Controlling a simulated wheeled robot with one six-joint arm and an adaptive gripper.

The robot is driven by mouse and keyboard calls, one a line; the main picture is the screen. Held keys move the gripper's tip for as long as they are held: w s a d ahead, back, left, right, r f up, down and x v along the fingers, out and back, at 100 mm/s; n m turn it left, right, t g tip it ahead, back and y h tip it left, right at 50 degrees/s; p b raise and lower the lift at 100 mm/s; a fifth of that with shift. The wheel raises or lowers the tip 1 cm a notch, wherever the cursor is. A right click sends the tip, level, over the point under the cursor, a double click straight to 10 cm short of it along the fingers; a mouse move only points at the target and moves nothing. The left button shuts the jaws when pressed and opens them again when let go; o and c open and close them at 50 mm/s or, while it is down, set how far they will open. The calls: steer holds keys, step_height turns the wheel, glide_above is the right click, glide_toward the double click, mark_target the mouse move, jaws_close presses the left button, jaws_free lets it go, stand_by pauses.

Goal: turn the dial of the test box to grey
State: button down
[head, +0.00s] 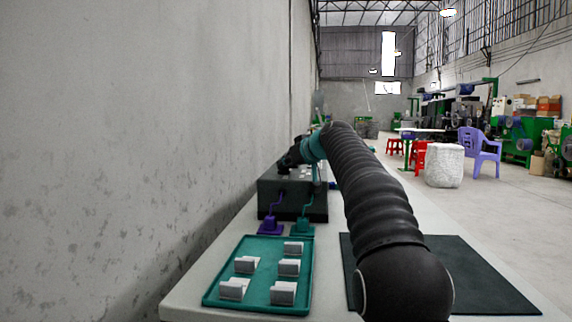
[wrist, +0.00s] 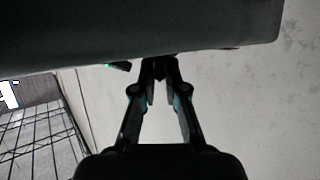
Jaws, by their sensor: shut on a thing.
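The test box (head: 267,194) is a dark box on the bench, close to the wall, beyond the green tray. Its dark body also fills the top of the wrist view (wrist: 200,22). My gripper (head: 287,163) is at the top of the box in the head view. In the wrist view its fingers (wrist: 160,68) come together at the edge of the box, shut on the dial. The dial itself is hidden by the fingers, so its pointer and the grey mark cannot be read. A small green light (wrist: 105,66) shows left of the fingertips.
A purple plug (head: 270,225) and a teal plug (head: 301,227) with cables stand in front of the box. A green tray (head: 214,290) holds several pale blocks. A black mat (head: 480,285) lies at right, partly behind my arm. The wall is close on the left.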

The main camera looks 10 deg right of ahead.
steer(key=c, duration=1.2)
jaws_free()
steer(key=v, duration=1.2)
